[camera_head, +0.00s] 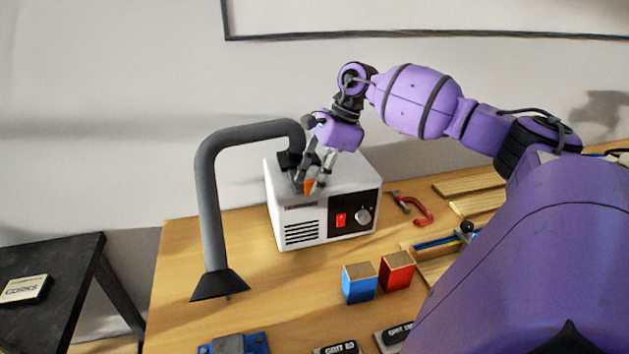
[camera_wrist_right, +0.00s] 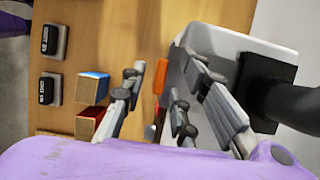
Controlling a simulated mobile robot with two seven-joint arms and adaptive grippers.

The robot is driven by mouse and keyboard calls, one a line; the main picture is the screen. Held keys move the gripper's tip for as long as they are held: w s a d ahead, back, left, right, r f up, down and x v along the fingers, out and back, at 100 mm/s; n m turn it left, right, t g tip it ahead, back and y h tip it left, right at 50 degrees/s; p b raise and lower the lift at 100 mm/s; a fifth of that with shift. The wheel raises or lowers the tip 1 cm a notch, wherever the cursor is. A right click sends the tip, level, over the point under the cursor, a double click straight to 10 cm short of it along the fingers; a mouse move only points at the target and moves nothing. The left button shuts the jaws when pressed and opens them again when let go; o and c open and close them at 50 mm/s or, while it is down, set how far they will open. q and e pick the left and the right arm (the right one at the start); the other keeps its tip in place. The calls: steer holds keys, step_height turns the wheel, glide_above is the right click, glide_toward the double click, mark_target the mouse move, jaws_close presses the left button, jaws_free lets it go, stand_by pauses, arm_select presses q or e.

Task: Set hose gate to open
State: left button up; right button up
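The white extractor box (camera_head: 328,203) stands on the wooden bench, with a thick dark hose (camera_head: 207,185) rising from its top and bending down to a black funnel nozzle (camera_head: 219,285). An orange tab (camera_head: 310,186), seemingly the hose gate's handle, shows at the box's top front edge. My right gripper (camera_head: 311,182) points down there, its fingers apart on either side of the tab. In the right wrist view an orange piece (camera_wrist_right: 162,76) shows between the spread fingers (camera_wrist_right: 165,80); contact cannot be told. Gate markings are not readable. My left gripper is out of view.
The box front has a red switch (camera_head: 341,220) and a dial (camera_head: 363,216). Blue (camera_head: 359,283) and red (camera_head: 397,271) blocks stand in front. A red clamp (camera_head: 423,212) and wooden strips (camera_head: 470,187) lie right. A dark side table (camera_head: 50,285) stands left.

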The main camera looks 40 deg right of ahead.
steer(key=v, duration=1.1)
steer(key=shift+s+d, duration=0.1)
